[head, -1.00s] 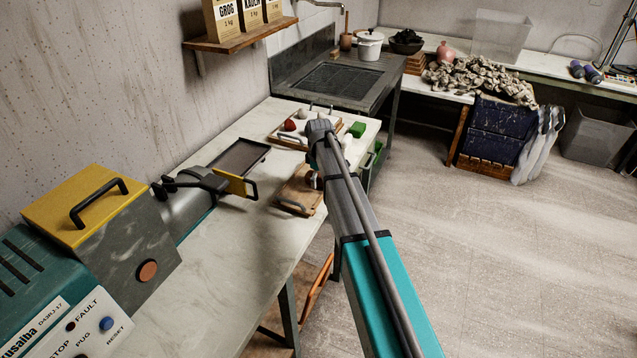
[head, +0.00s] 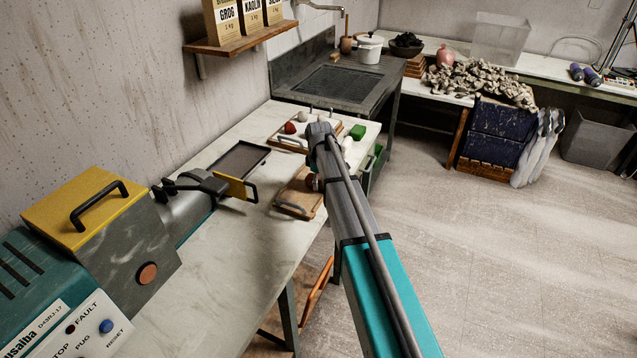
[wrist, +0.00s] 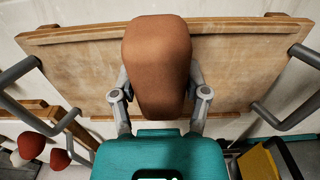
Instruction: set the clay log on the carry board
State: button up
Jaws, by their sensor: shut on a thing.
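The clay log (wrist: 157,62) is a smooth brown, rounded block in the middle of the wrist view. My gripper (wrist: 160,98) is shut on it, one finger on each side. Behind the log in that view is the wooden carry board (wrist: 80,62), with a grey handle at each end. In the head view the carry board (head: 292,198) lies on the pale bench, partly hidden by my arm. A small part of the clay log (head: 313,182) shows over it beside my arm. I cannot tell whether the log touches the board. My fingers are hidden in the head view.
A second wooden tray (head: 283,143) with red and white lumps lies farther back on the bench. A green block (head: 357,132) is right of it. A machine with a yellow-framed end (head: 238,188) and a dark tray (head: 240,158) stand left of the board. The front bench top is clear.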

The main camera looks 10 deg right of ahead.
grip_shut()
jog(key=shift+r, duration=0.15)
notch_tip(320, 180, up, 3)
jog(key=p, duration=0.3)
jog(key=s+r+p, duration=0.9)
jog(key=s+p, duration=0.1)
jog(key=s, duration=0.4)
jog(key=shift+r, duration=0.35)
jog(key=shift+d, duration=0.2)
